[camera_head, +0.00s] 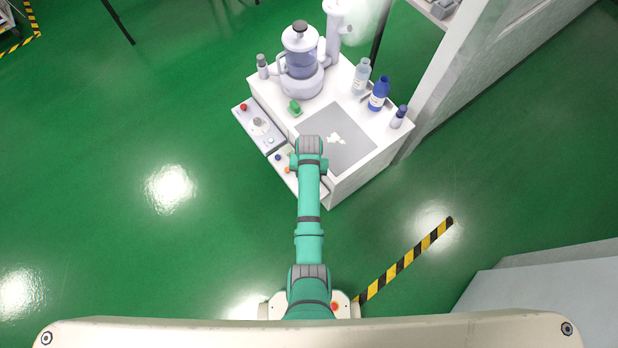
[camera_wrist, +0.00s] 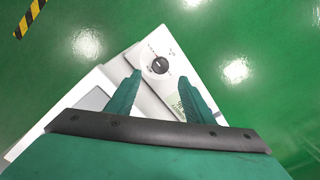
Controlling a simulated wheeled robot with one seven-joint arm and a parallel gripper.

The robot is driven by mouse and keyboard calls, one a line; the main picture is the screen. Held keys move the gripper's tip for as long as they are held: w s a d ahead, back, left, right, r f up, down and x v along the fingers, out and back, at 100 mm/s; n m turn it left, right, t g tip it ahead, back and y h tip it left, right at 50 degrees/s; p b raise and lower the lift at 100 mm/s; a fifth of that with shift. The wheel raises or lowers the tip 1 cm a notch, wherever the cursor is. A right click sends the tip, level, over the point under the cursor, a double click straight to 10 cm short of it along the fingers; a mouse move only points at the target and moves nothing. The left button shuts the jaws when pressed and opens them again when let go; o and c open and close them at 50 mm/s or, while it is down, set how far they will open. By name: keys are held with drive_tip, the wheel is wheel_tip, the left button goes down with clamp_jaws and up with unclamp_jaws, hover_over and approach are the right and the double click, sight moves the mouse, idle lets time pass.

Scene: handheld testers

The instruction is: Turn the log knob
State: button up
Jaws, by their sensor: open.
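A round black knob (camera_wrist: 160,65) with a light pointer line and printed marks around it sits on a white panel (camera_wrist: 148,46) in the wrist view. My gripper (camera_wrist: 159,77) is open and empty, its two teal fingers spread. In the picture the knob lies between and just beyond the fingertips; the height gap is hard to judge. The knob's label is too small to read.
Another panel (camera_head: 247,117) has a red button and a grey knob (camera_head: 257,122). The white table (camera_head: 350,181) bears a grey mat (camera_head: 353,152), a clear-bowled machine (camera_head: 300,65), a green piece (camera_head: 294,106) and several bottles. The green floor left of the panels is clear.

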drive_tip(key=shift+r, duration=1.5)
drive_tip(key=shift+s, duration=0.1)
